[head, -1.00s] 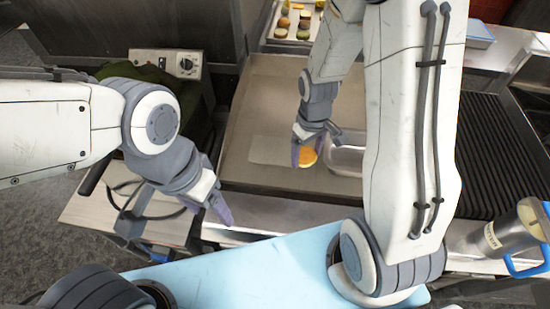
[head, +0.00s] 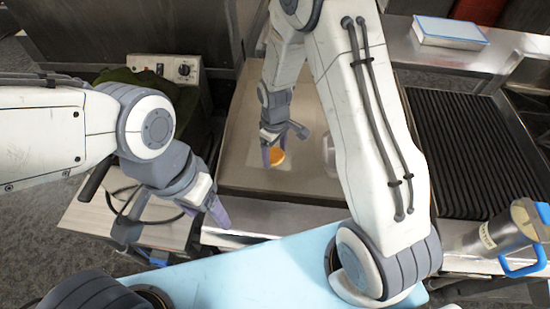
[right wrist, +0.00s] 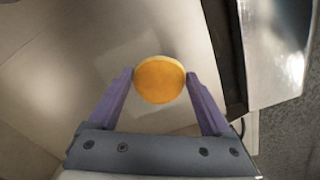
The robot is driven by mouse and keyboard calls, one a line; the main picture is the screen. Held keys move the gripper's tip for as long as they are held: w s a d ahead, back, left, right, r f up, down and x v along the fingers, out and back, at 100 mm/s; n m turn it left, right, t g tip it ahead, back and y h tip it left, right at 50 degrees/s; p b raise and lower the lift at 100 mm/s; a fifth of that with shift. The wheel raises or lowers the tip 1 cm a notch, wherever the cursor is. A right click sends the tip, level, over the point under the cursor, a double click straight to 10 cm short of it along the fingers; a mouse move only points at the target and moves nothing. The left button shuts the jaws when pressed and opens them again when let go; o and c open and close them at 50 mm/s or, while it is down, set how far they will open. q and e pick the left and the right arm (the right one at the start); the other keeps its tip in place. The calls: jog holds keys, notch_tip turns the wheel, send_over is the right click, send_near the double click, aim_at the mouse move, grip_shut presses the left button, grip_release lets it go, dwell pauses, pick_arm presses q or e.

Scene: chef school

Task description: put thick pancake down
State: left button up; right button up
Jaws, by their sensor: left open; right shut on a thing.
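The thick pancake (head: 276,157) is round and golden orange. In the right wrist view the pancake (right wrist: 160,79) sits between the purple fingertips of my right gripper (right wrist: 160,82), which is shut on it. In the head view my right gripper (head: 273,153) holds it over the flat griddle (head: 240,110); the gap between pancake and griddle cannot be judged. My left gripper (head: 222,214) is open and empty, low at the griddle's front left; its fingers partly overlap in view.
A metal container (head: 328,150) is partly hidden behind my right arm. A ribbed grill (head: 465,150) lies to the right, with a steel pitcher with a blue handle (head: 505,232) in front. A control box (head: 165,66) stands at the left. The griddle's left part is clear.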

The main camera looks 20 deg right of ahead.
aim_at(275, 155)
notch_tip(275, 155, down, 3)
jog(key=shift+f+p, duration=0.15)
jog(key=shift+p, duration=0.4)
jog(key=shift+f, duration=0.35)
jog(key=shift+f, duration=0.1)
jog(key=o, duration=1.3)
jog(key=shift+f, duration=0.1)
jog(key=shift+c, duration=0.2)
jog(key=shift+r, duration=0.2)
notch_tip(275, 155, up, 12)
jog(key=shift+f+b, duration=0.2)
jog(key=shift+b, duration=0.95)
jog(key=s+a+r, duration=0.3)
jog(key=s, duration=0.4)
jog(key=s+a+r, duration=0.3)
jog(key=s+r, duration=0.1)
jog(key=s, duration=0.4)
jog(key=s+a+r+y, duration=0.1)
jog(key=s+a+r, duration=0.2)
jog(key=s, duration=0.5)
jog(key=shift+s+r, duration=0.15)
jog(key=shift+r, duration=0.3)
